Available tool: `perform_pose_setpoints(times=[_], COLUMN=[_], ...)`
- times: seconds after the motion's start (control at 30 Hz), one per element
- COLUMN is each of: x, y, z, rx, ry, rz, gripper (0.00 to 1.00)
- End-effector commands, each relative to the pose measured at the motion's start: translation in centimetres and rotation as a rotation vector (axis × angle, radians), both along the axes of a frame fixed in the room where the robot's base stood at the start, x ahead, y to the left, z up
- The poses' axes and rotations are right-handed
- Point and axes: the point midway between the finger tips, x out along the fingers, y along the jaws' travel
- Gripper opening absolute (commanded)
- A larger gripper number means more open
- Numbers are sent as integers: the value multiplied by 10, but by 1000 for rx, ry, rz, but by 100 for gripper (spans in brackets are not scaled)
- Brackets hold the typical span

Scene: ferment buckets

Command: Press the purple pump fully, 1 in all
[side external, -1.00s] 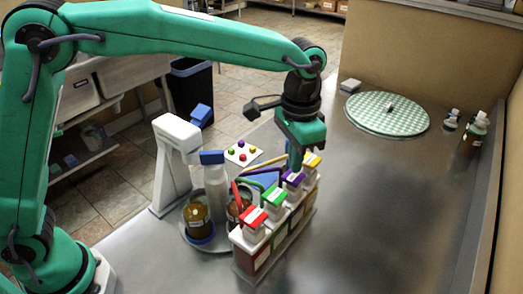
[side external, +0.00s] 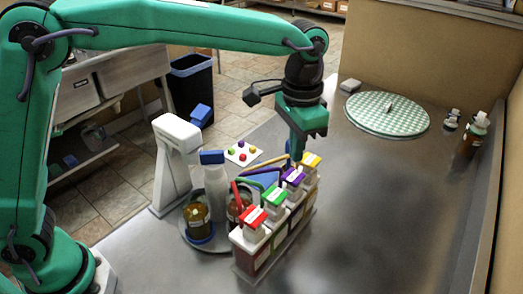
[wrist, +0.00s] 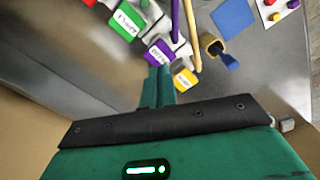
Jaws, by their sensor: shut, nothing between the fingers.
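The purple pump (side external: 293,177) is a purple-topped head with a white label, in a row of colored pumps between the green and yellow ones. My gripper (side external: 297,163) points down with its fingers shut and empty, directly over the purple pump in the side view. In the wrist view the fingertips (wrist: 160,70) lie at the near edge of the purple head (wrist: 158,52). The fingers hide a little of the pump's back. I cannot tell whether the tips touch it.
The red pump (side external: 252,215), green pump (side external: 274,195) and yellow pump (side external: 311,160) stand close in the same rack. A white stand (side external: 172,165) and a tray with jars are to the left.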

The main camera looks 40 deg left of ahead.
Motion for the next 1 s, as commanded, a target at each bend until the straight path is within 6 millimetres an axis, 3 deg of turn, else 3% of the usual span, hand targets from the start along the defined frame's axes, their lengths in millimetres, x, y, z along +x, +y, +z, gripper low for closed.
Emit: perform_pose_setpoints(times=[0.4,1.0], x=[0,-2], y=[0,8], z=[29,36], rx=[0,-5], ry=[-1,-9], rz=[0,12], gripper=[0,0])
